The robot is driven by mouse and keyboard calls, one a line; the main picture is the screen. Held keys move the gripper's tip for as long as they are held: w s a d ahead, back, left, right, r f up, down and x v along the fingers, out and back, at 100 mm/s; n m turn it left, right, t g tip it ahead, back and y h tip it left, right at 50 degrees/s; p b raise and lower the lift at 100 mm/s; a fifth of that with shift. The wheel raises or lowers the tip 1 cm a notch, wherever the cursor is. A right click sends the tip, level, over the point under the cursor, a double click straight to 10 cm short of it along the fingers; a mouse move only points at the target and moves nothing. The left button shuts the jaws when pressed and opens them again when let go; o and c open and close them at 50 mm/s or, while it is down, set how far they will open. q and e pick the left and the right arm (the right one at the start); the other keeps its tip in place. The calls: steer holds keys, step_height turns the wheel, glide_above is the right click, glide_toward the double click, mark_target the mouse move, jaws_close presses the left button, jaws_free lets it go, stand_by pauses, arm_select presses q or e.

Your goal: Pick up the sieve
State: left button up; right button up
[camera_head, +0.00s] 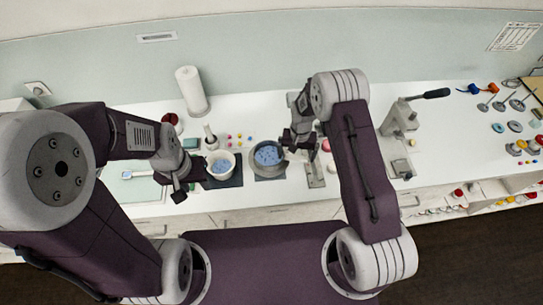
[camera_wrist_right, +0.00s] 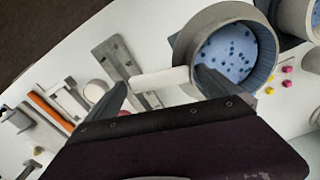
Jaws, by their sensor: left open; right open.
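The sieve (camera_head: 268,170) is a grey round vessel on a dark mat, with dark-spotted blue inside. In the right wrist view the sieve (camera_wrist_right: 187,45) is at the upper right, with a pale handle (camera_wrist_right: 160,80) sticking out to the left. My right gripper (camera_head: 298,141) is open beside the sieve's right side. In the wrist view the right gripper's fingers (camera_wrist_right: 162,86) stand apart, one on each side of the handle; whether they touch it I cannot tell. My left gripper (camera_head: 184,188) is open and empty, left of the white bowl.
A white bowl (camera_head: 220,168) with blue contents stands left of the sieve. Small coloured pieces (camera_head: 238,138) lie behind them. A paper roll (camera_head: 192,90) stands at the back. A grey press (camera_head: 402,122) stands at the right. A grey metal fixture (camera_wrist_right: 118,65) lies near the handle.

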steer(key=c, duration=1.6)
steer(key=shift+o, duration=0.2)
steer(key=shift+r, duration=0.3)
steer(key=r+b, duration=0.1)
steer(key=r, duration=0.1)
steer(key=s+r+b, duration=0.1)
steer(key=r, duration=0.1)
steer(key=shift+b, duration=0.35)
steer(key=s+r+b, duration=0.1)
steer(key=s+r, duration=0.2)
steer(key=s, duration=0.2)
steer(key=s+d+r+b, duration=0.1)
steer(key=s+r+b, duration=0.1)
steer(key=s, duration=0.3)
steer(key=shift+s+r, duration=0.35)
steer(key=shift+r, duration=0.4)
